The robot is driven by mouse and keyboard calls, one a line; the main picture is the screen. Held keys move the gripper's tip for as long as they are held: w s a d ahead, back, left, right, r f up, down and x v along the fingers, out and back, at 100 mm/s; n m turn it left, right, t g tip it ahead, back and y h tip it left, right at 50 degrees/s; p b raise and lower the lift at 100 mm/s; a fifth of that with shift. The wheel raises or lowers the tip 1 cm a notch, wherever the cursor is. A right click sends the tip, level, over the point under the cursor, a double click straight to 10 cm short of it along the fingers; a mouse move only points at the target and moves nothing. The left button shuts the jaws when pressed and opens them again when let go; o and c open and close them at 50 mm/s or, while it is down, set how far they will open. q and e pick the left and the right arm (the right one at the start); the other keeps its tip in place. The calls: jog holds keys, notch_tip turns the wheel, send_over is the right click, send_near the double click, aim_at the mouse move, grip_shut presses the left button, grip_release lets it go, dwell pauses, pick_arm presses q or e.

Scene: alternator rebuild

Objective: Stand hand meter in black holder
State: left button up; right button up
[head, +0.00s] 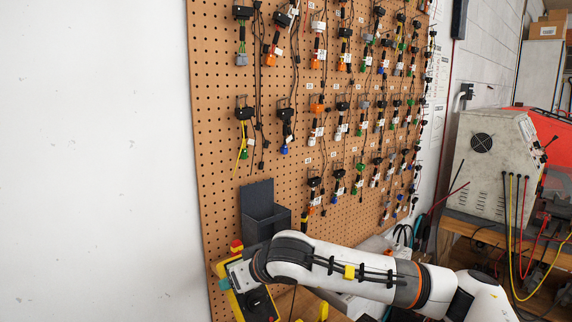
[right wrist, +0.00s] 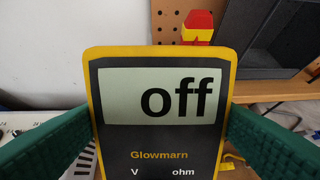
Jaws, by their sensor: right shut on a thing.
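The hand meter (right wrist: 160,140) has a yellow rim and a grey display reading "off"; it fills the middle of the right wrist view, upright. In the head view the meter (head: 262,304) is partly hidden by my right arm. My right gripper (head: 232,282) is shut on it, with green fingers on both sides in the right wrist view. The black holder (head: 262,222) is an open box with a tall back plate, against the pegboard. It also shows at the upper right of the right wrist view (right wrist: 270,42), beyond the meter and apart from it. My left gripper is out of view.
A red and yellow piece (right wrist: 197,27) stands just behind the meter's top, left of the holder. The pegboard (head: 222,150) is hung with several cabled connectors. A grey machine (head: 490,160) with cables stands at the right. A white wall fills the left.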

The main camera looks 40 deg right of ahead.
jog(key=w+d+r+t, duration=0.2)
jog(key=d+r+t, duration=0.2)
jog(key=d+r, duration=0.55)
jog(key=w+d+r+t, duration=0.1)
jog(key=d+r+t, duration=0.4)
jog(key=r, duration=0.7)
jog(key=shift+g+y, duration=0.4)
jog(key=shift+g, duration=0.1)
jog(key=shift+w+f+p, duration=0.2)
jog(key=shift+w+p, duration=0.9)
jog(key=shift+w, duration=0.55)
jog(key=shift+w+f+p, duration=0.15)
jog(key=shift+w+p, duration=0.95)
jog(key=shift+w, duration=0.55)
jog(key=shift+w+f+p, duration=0.2)
jog(key=shift+w+p, duration=0.9)
jog(key=shift+w, duration=0.55)
jog(key=shift+w+f, duration=0.15)
jog(key=shift+f, duration=0.2)
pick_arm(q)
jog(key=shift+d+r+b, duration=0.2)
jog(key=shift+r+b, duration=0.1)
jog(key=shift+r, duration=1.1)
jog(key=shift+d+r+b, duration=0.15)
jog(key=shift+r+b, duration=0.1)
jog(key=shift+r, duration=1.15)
pick_arm(e)
jog(key=shift+f, duration=0.5)
